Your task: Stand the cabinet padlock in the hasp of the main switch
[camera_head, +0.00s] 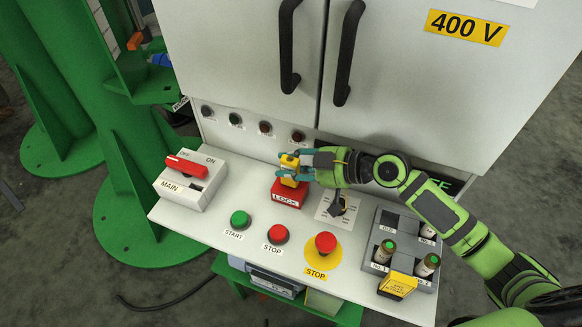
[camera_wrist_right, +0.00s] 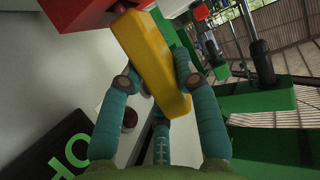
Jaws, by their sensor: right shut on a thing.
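The yellow padlock (camera_head: 288,162) is between the teal fingers of my right gripper (camera_head: 300,163), over the red LOCK block (camera_head: 287,196). I cannot tell whether it still touches the block. In the right wrist view the padlock (camera_wrist_right: 150,58) lies tilted between the fingers of the right gripper (camera_wrist_right: 158,92). Its shackle is not clear to see. The main switch (camera_head: 190,182) is a white box at the panel's left, with a red handle (camera_head: 187,167) and OFF and ON marks. A small dark slot (camera_head: 196,187), perhaps the hasp, shows beside its MAIN label. My left gripper is not in view.
The green START button (camera_head: 240,219), red STOP button (camera_head: 278,234) and emergency stop (camera_head: 326,243) stand along the panel front. A grey tray (camera_head: 421,304) with fuses is at the right. Cabinet doors with black handles (camera_head: 348,52) rise behind. Bare panel lies between switch and LOCK block.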

